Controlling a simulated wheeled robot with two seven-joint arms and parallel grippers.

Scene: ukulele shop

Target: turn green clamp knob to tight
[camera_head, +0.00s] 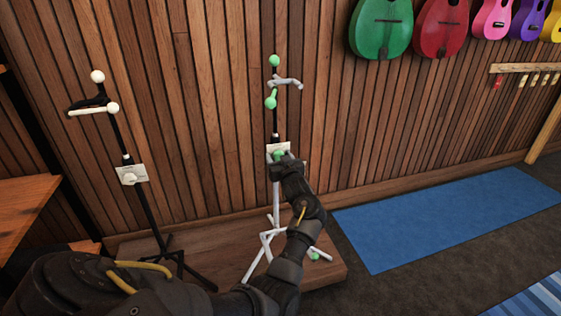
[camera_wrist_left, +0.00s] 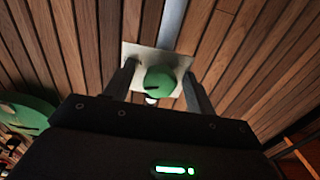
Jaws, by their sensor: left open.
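The green clamp knob (camera_head: 279,153) sits on a pale plate (camera_head: 270,148) on the middle stand, whose upper pole is black and lower pole and legs are light grey. In the left wrist view the round green knob (camera_wrist_left: 160,82) shows in front of the pale plate (camera_wrist_left: 184,60). My left gripper (camera_head: 278,157) is at the knob, its hand partly covering it. In the left wrist view its open fingers (camera_wrist_left: 160,78) lie on either side of the knob, with gaps visible. My right gripper is not in view.
A second stand with a white knob (camera_head: 129,178) is at the left. Both stands are on a low wooden platform (camera_head: 325,265) before a slatted wall. Ukuleles, one green (camera_head: 381,28), hang upper right. A blue mat (camera_head: 440,225) lies on the floor at right.

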